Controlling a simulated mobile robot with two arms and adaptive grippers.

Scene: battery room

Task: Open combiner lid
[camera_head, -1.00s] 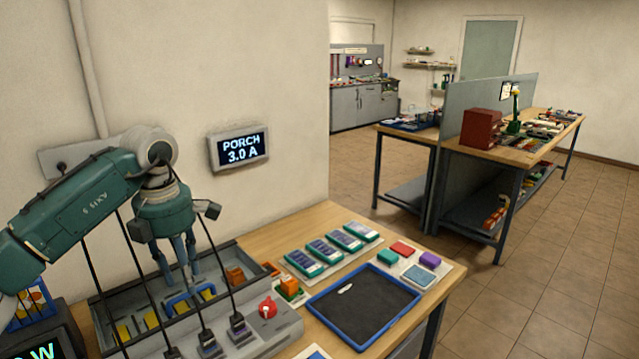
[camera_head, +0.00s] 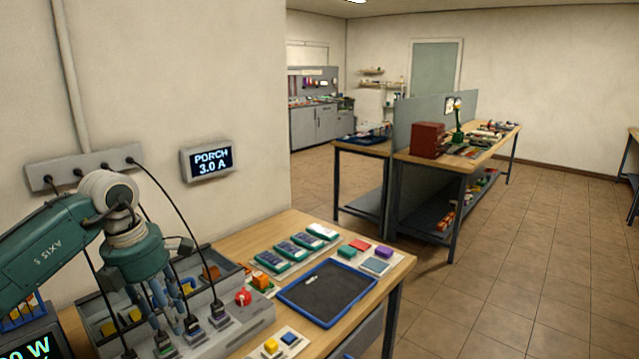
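The grey combiner box (camera_head: 95,309) stands at the near left of the bench, with yellow and orange parts showing inside. Whether a clear lid covers its top I cannot tell. A piece of blue handle (camera_head: 187,288) shows beside my fingers. My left gripper (camera_head: 168,308) points down over the front part of the box, its blue-grey fingers close to the black cable plugs (camera_head: 192,324). The fingers overlap the handle and plugs, so contact and grip are unclear. A red knob (camera_head: 243,297) is on the box's right end. My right gripper is out of view.
A blue-rimmed dark tray (camera_head: 328,291) lies right of the box, with several green-edged modules (camera_head: 290,248) behind it. Black cables hang from the wall strip (camera_head: 84,166) around my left arm. Open tiled floor (camera_head: 500,270) lies to the right.

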